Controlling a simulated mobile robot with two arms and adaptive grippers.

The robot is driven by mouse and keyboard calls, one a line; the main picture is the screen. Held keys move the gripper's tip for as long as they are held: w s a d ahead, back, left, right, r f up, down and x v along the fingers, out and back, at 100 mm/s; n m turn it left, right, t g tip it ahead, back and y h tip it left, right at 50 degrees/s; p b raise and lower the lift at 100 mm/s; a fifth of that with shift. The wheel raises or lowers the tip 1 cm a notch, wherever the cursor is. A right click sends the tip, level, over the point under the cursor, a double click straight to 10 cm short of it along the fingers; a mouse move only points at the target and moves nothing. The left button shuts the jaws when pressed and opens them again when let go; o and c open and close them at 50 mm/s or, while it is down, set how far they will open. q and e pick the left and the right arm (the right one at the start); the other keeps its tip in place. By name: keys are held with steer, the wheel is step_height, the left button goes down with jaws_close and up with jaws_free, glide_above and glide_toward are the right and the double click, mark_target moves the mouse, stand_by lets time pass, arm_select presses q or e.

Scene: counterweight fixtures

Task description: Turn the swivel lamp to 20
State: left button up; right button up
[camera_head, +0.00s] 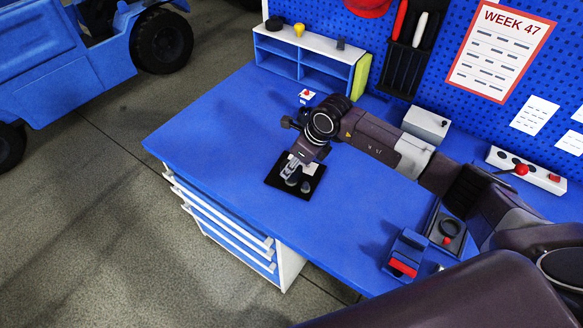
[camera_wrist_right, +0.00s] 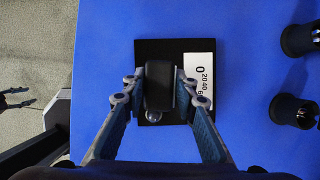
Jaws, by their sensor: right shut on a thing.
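The swivel lamp's dark head (camera_wrist_right: 159,72) sits between my right gripper's fingers (camera_wrist_right: 158,86) in the wrist view, with a pad touching each side. Its black square base plate (camera_wrist_right: 150,48) lies on the blue bench. A white scale card (camera_wrist_right: 198,62) on the plate shows 0, 20, 40 and part of a further number. A small shiny round part (camera_wrist_right: 152,116) shows just below the head. I cannot tell which number the lamp points at. In the head view my right gripper (camera_head: 294,172) reaches down over the plate (camera_head: 277,180) and hides most of the lamp.
A white-and-blue shelf (camera_head: 305,58) stands at the back of the bench. A blue-and-red fixture (camera_head: 406,256) is at front right. The bench's left part is clear.

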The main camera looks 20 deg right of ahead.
steer(key=n+b, duration=0.2)
steer(key=b, duration=0.1)
steer(key=shift+f+g+y, duration=0.3)
steer(key=shift+s+r+n+b, duration=0.1)
steer(key=shift+r+n+b, duration=0.15)
steer(key=shift+n+b, duration=0.3)
steer(key=shift+a, duration=0.1)
steer(key=o, duration=1.1)
steer(key=shift+r, duration=0.1)
